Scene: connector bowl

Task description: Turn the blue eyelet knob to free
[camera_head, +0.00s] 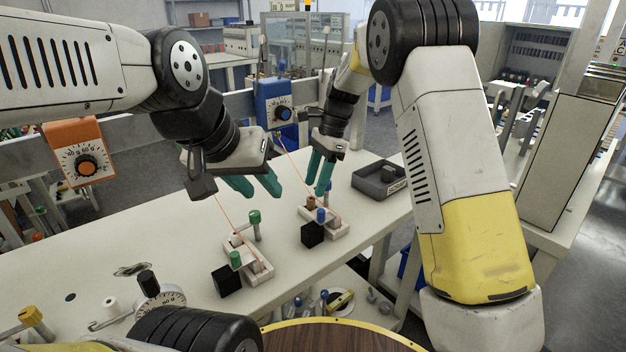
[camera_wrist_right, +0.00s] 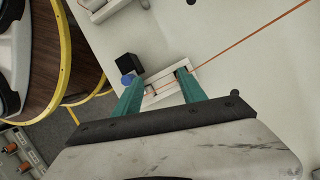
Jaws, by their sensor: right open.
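The blue knob (camera_head: 320,214) sits at a white block (camera_head: 338,227) with a black cube (camera_head: 313,235) in front of it. In the right wrist view the blue knob (camera_wrist_right: 127,79) shows beside the left-hand fingertip, next to the black cube (camera_wrist_right: 128,66). Its eyelet and turn angle are too small to tell. My right gripper (camera_head: 318,188) is open above the block, fingers pointing down; its fingers (camera_wrist_right: 160,82) straddle part of the block in the wrist view. My left gripper (camera_head: 263,195) looks open and empty, above the table to the left.
A second block (camera_head: 262,272) with green knobs (camera_head: 254,216) stands nearer, left. An orange line runs from the blue dial box (camera_head: 273,100) towards the blue-knob block. A grey tray (camera_head: 378,181) lies to the right. A round wooden surface (camera_head: 335,338) is in front.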

